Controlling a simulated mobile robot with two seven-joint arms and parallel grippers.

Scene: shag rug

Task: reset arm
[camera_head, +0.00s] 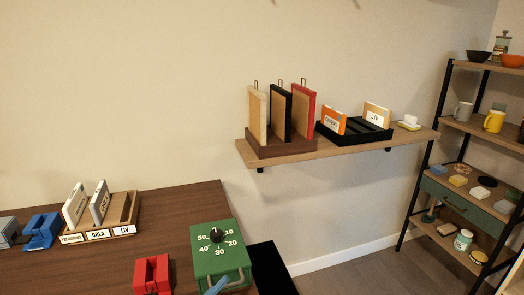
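Neither of my grippers shows in the head view, and no part of my arms can be made out for certain. Small dark marks at the top edge of the picture are too slight to identify. A dark wooden table (130,225) fills the lower left. A green box with a numbered dial (217,255) stands at the table's right end.
A red block-like item (152,272) and a blue item (42,231) sit on the table. A wall shelf (340,146) holds a brown rack (282,147) with three framed boards and a black tray (355,132). A shelving unit (465,130) with mugs stands right.

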